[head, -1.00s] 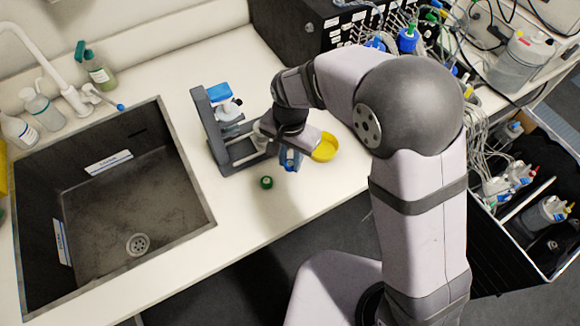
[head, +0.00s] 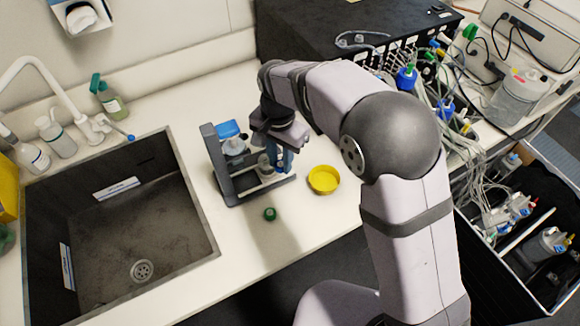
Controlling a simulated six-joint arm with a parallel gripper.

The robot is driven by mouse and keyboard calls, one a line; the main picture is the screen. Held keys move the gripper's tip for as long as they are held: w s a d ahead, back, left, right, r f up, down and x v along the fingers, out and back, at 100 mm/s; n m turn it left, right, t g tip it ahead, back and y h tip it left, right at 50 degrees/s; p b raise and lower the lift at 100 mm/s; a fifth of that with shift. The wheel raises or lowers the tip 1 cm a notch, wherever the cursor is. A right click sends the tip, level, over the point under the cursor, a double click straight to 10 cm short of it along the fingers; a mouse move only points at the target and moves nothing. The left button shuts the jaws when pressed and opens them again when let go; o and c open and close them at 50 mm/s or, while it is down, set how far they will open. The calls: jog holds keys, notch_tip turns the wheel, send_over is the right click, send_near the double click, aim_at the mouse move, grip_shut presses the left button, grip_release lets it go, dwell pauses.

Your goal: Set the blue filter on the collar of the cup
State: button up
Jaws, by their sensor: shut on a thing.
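My gripper (head: 281,150) points down beside the right end of a dark grey stand (head: 255,192). It is shut on a small blue piece, which looks like the blue filter (head: 285,163); the jaws partly hide it. A clear, cup-like vessel (head: 265,165) stands just left of the gripper, low in the stand; its collar is too small to make out. Whether the blue piece touches anything below is not clear. A second blue block (head: 228,128) sits at the stand's upper left, above a whitish part (head: 235,146).
A yellow round dish (head: 323,180) lies right of the stand. A green cap (head: 270,214) lies in front of it. The sink (head: 120,230) opens to the left. A dark box (head: 350,40) and tubed bottles (head: 407,78) stand behind and right.

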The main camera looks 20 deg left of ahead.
jog(key=w+a+p, duration=0.1)
jog(key=w+a+r+p, duration=0.1)
jog(key=a+p, duration=0.1)
jog(key=w+a+p, duration=0.1)
jog(key=shift+w+a+r, duration=0.1)
jog(key=shift+a+r, duration=0.05)
jog(key=shift+r, duration=0.2)
jog(key=shift+w+a+f+p, duration=0.15)
jog(key=shift+w+a+p, duration=0.25)
jog(key=shift+a+p, duration=0.3)
jog(key=shift+f, duration=0.2)
jog(key=shift+f+b, duration=1.05)
jog(key=shift+f, duration=0.3)
jog(key=shift+f, duration=0.85)
dwell(0.7)
dwell(0.7)
jog(key=o, duration=1.1)
